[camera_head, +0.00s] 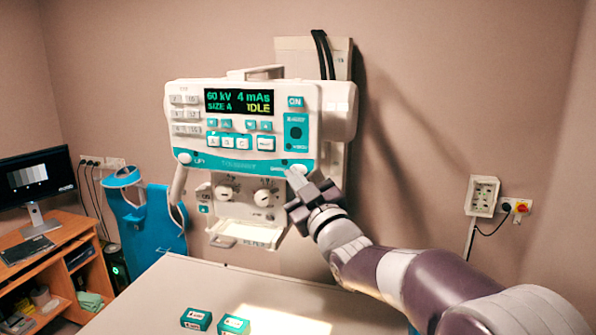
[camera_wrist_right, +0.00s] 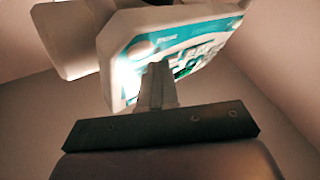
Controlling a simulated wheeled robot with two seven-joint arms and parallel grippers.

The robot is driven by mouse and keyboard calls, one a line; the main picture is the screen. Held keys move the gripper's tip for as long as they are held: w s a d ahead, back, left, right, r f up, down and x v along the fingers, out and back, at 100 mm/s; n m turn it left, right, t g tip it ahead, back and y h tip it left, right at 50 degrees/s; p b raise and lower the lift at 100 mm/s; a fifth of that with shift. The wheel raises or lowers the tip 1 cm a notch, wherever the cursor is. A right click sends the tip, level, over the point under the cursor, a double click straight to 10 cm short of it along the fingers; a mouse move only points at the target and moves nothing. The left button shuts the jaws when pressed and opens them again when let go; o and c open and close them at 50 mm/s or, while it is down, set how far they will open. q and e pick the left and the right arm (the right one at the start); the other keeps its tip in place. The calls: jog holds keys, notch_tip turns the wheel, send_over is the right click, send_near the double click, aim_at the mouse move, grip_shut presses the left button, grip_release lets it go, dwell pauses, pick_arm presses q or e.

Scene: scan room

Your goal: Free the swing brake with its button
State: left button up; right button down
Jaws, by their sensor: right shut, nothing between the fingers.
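The white X-ray control head (camera_head: 200,150) has a teal strip along its lower edge and hangs in front of the wall. A round white button (camera_head: 298,170) sits at the right end of that strip, beside small lettering; it also shows in the right wrist view (camera_wrist_right: 142,49). My right gripper (camera_head: 293,176) is shut and empty, its fingertips at the lower edge of this button. In the right wrist view the closed fingers (camera_wrist_right: 157,72) reach up just below the button. I cannot tell whether they touch it. My left gripper is not in view.
The lit display (camera_head: 239,102) reads 60 kV, 4 mAs, SIZE 4, IDLE. A collimator with two knobs (camera_head: 242,196) hangs below the head. A pale table (camera_head: 170,285) holds two teal boxes (camera_head: 196,319). A desk with a monitor (camera_head: 37,180) stands left.

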jog(key=shift+w, duration=0.1)
jog(key=shift+w+d, duration=0.15)
jog(key=shift+w, duration=0.2)
jog(key=shift+w+d, duration=0.1)
jog(key=shift+w, duration=0.25)
dwell(0.9)
jog(key=shift+b, duration=0.3)
jog(key=shift+s+a+b, duration=0.25)
jog(key=shift+s+b, duration=0.55)
